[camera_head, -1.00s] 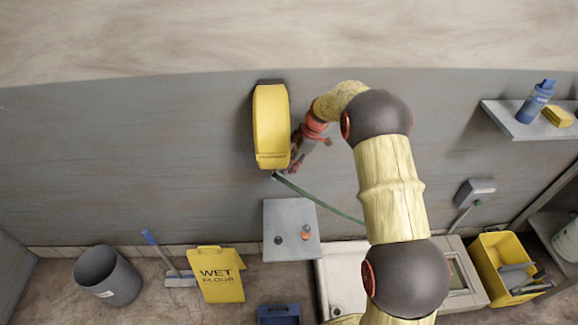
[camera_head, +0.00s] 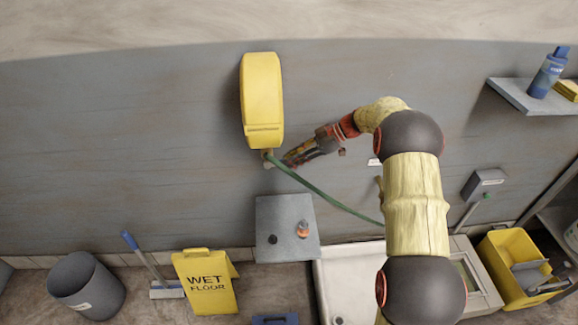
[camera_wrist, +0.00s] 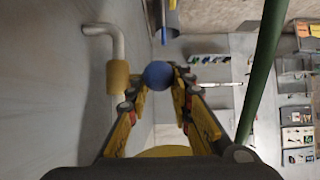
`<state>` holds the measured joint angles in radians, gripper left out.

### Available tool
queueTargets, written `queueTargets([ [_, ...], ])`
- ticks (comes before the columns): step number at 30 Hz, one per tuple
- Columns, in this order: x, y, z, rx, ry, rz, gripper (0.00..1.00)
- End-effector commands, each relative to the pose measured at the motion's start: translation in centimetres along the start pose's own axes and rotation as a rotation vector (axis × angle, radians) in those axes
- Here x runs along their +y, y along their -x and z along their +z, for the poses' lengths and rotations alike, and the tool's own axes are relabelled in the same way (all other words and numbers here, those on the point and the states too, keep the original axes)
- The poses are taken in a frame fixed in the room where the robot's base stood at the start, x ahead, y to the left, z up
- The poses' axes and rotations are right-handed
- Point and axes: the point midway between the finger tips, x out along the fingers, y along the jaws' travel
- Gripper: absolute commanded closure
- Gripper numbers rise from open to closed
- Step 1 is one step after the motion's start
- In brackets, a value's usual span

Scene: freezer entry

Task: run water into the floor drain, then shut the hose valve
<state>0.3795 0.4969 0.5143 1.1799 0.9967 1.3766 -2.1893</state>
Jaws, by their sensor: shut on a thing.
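A yellow hose reel (camera_head: 262,100) is on the grey wall. A green hose (camera_head: 330,200) leaves its underside and slopes down to the right behind my arm; it also crosses the right of the wrist view (camera_wrist: 263,70). My gripper (camera_head: 283,161) is just below and right of the reel. In the wrist view, my gripper's fingertips (camera_wrist: 160,88) are shut on a blue round knob (camera_wrist: 157,74). I cannot tell whether it is the hose valve. A bent pale pipe with a brass-coloured collar (camera_wrist: 118,77) is left of it. No running water or floor drain is clearly visible.
A small grey shelf (camera_head: 265,215) holds a dark item and an orange one. Below are a white basin (camera_head: 345,270), a wet-floor sign (camera_head: 206,283), a grey bin (camera_head: 86,285) and a yellow bucket (camera_head: 506,258). A wall shelf (camera_head: 520,97) holds a blue bottle (camera_head: 547,73).

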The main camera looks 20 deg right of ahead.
Motion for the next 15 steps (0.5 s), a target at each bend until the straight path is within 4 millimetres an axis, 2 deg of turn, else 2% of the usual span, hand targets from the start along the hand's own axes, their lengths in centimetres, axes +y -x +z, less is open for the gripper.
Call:
queueTargets([
  [1, 0.22, -0.18, 0.87, 0.024, 0.0, 0.007, 1.0],
  [3, 0.22, -0.28, 1.08, 0.059, 0.001, 0.007, 1.0],
  [15, 0.19, -0.45, 1.56, 0.169, 0.0, 0.007, 1.0],
])
